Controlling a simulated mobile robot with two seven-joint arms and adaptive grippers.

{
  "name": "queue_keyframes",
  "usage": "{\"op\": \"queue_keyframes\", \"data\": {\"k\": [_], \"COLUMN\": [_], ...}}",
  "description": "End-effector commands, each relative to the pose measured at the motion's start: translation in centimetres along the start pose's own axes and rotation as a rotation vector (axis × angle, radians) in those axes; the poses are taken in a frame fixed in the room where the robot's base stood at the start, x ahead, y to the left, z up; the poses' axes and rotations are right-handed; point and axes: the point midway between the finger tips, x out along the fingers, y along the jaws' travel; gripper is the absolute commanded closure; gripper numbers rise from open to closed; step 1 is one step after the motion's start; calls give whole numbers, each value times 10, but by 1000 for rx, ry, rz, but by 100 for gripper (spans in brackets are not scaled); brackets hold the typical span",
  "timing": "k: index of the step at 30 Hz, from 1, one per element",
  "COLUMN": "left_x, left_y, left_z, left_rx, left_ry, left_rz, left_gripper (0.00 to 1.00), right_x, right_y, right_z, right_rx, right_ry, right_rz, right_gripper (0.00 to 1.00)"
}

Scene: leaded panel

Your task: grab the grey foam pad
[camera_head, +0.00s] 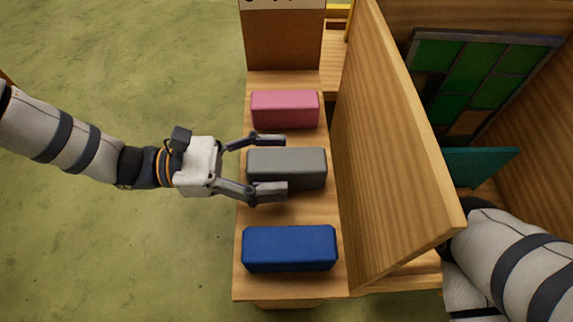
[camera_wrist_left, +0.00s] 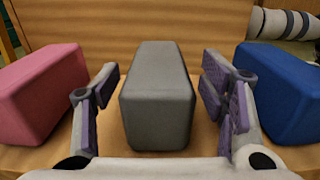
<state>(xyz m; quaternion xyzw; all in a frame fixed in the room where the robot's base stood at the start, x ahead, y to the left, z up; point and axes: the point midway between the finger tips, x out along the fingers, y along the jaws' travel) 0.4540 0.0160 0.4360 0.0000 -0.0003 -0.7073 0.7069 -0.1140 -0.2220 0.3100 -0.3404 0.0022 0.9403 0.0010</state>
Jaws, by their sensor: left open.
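The grey foam pad (camera_head: 290,168) lies on a wooden shelf, between a pink block and a blue block. My left gripper (camera_head: 272,168) is open at the pad's left end, with one finger on the pink side and one on the blue side. In the left wrist view the grey pad (camera_wrist_left: 158,95) stands between the two open fingers of my left gripper (camera_wrist_left: 165,95), with visible gaps on both sides. My right arm shows at the lower right, but its gripper is hidden behind the wooden panel.
The pink block (camera_head: 285,110) and the blue block (camera_head: 290,248) flank the pad on the shelf (camera_head: 290,214). A tall wooden panel (camera_head: 385,150) rises along the shelf's right side. A green leaded panel (camera_head: 480,75) and a teal piece (camera_head: 475,165) are beyond it. The left side is open floor.

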Motion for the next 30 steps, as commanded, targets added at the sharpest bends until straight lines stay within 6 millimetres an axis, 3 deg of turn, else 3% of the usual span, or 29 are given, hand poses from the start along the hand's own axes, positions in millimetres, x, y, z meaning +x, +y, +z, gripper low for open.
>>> {"op": "queue_keyframes", "data": {"k": [4,11,17,26,30], "left_x": [21,24,24,24,23], "left_y": [1,1,1,1,1], "left_z": [-2,-1,-1,-1,10], "left_rx": [-1,1,1,1,3], "left_ry": [1,1,1,1,0], "left_rz": [0,2,2,2,3], "left_gripper": [35,35,78,78,78], "right_x": [4,3,3,3,0], "right_y": [0,-1,-1,-1,0], "right_z": [-4,-4,-4,-4,-2], "right_rx": [-2,-2,-2,-2,-1], "right_ry": [-6,-5,-4,-4,2], "right_rz": [0,0,0,0,0], "right_gripper": [60,60,60,60,60]}}
